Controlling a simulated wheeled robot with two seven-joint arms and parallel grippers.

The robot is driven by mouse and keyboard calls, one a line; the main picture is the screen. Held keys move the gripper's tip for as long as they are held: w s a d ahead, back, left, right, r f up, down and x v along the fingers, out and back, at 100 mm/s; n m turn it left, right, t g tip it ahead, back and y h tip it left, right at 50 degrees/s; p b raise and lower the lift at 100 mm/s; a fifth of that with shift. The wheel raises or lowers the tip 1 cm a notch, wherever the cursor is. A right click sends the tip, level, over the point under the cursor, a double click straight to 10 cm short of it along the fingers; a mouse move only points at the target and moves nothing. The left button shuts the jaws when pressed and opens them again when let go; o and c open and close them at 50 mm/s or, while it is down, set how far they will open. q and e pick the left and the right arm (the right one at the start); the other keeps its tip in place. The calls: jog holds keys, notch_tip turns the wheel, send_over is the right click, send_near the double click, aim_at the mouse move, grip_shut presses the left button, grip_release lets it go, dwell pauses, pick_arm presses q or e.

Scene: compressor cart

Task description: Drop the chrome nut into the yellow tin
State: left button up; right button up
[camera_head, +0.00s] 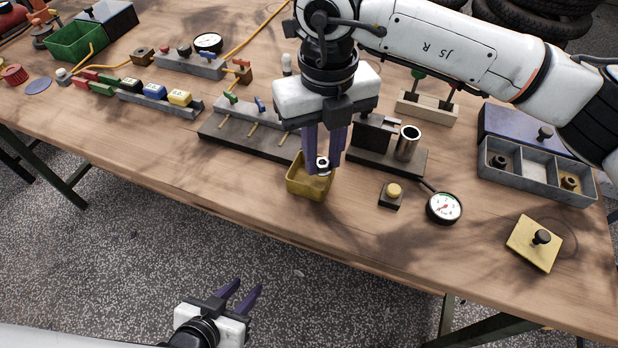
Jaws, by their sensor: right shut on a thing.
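The chrome nut (323,164) is a small shiny ring between the purple fingertips of my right gripper (322,168). The gripper points down and is shut on the nut. The yellow tin (307,189) is a small open square box near the table's front edge. The nut shows over the tin's opening, near its back right side; its exact height above the tin is hard to tell. The fingers hide part of the tin's back rim. My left gripper (246,293) is open and empty, low in front of the table, over the floor.
A dark rack with levers (245,130) stands left of the tin. A block with a metal cylinder (408,143), a yellow button (393,192) and a gauge (444,208) stand to the right. A grey compartment tray (538,168) lies further right. The front table strip is mostly clear.

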jog(key=shift+f, duration=0.1)
jog(key=o, duration=1.1)
notch_tip(320, 180, up, 10)
jog(key=shift+r, duration=0.2)
